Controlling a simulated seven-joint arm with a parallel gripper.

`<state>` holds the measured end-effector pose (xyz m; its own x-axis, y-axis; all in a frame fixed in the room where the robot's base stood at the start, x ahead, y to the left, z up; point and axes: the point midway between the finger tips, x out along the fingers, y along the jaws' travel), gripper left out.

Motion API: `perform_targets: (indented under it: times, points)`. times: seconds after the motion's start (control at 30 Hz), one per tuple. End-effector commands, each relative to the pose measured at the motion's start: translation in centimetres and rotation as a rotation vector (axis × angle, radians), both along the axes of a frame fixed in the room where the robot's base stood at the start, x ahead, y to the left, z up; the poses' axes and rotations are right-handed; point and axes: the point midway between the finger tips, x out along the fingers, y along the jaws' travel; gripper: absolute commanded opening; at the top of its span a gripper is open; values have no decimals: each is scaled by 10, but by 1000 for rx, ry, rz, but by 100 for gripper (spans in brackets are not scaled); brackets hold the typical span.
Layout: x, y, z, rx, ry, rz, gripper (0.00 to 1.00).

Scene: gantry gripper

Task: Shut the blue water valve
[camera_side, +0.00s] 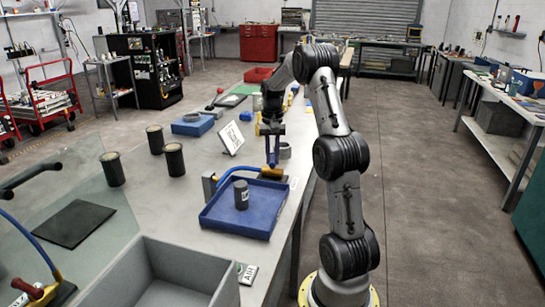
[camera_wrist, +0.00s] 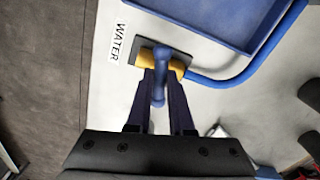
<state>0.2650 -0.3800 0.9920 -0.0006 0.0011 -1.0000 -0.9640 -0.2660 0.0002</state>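The water valve has a yellow body (camera_wrist: 176,68) and a blue lever handle (camera_wrist: 159,78). In the wrist view it sits on a dark base beside a white WATER label (camera_wrist: 120,42). In the side view the yellow body (camera_side: 272,172) is on the bench behind the blue tray. My gripper (camera_side: 272,158) points down over the valve. In the wrist view its two dark fingers (camera_wrist: 161,85) stand on either side of the blue handle, with narrow gaps seeming to show, so it looks open around the handle. A blue hose (camera_wrist: 235,78) runs from the valve.
A blue tray (camera_side: 222,222) with a dark canister (camera_side: 241,195) lies close in front of the valve. A tilted white sign (camera_side: 231,137) stands behind it. A grey bin (camera_side: 150,285) and a red-handled valve (camera_side: 27,288) are at the near end.

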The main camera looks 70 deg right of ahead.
Motion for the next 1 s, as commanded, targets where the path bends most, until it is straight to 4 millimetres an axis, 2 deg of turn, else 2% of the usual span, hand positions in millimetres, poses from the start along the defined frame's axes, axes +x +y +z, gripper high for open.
perform_targets:
  times: [0.03,0.2,0.57,0.77,1.0]
  points:
    - [0,-1,1,-6,-3,0,25]
    - [0,-1,1,-4,-2,0,52]
    - [0,-1,5,-3,-2,0,52]
    - [1,-1,34,-7,-4,0,52]
    - [1,-1,87,-6,-4,0,52]
